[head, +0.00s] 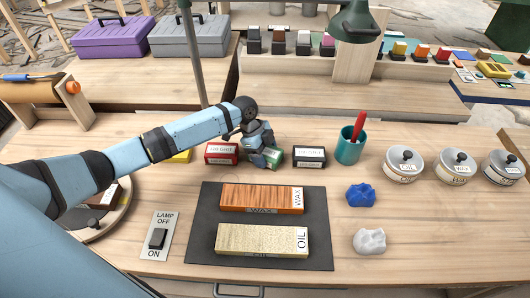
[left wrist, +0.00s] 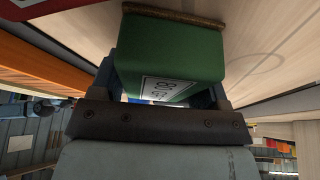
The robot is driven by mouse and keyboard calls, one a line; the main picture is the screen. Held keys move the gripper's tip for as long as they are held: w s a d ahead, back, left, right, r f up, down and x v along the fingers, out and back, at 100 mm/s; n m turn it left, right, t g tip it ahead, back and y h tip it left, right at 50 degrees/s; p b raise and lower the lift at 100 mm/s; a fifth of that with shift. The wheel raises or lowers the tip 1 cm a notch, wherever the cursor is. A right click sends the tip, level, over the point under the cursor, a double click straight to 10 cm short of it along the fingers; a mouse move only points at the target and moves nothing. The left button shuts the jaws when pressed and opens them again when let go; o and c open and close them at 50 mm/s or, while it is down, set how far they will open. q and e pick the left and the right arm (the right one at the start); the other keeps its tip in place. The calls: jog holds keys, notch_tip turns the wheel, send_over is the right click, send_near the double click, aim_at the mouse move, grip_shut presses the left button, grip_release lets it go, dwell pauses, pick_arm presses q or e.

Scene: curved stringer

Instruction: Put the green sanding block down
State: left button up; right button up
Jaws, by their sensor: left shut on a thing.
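The green sanding block (head: 273,155) is between the red-and-white block (head: 221,153) and the black-and-white block (head: 309,156), mostly behind my gripper. My left gripper (head: 262,153) is shut on it and points down at the bench. In the left wrist view the green block (left wrist: 172,52) fills the space between the fingers, with a white label on its near face and a brown gritty edge at the far end. Bare wood lies close beyond that edge; I cannot tell whether it touches. My right gripper is not in view.
A teal cup (head: 348,150) with a red tool stands to the right. A yellow block (head: 180,156) is partly behind my arm. A dark mat (head: 207,222) in front holds the WAX board (head: 255,196) and the OIL board (head: 255,239). Blue putty (head: 361,195) lies right of the mat.

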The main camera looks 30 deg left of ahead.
pick_arm(q)
jog(key=o, duration=0.9)
jog(key=v, duration=1.2)
jog(key=shift+r, duration=0.15)
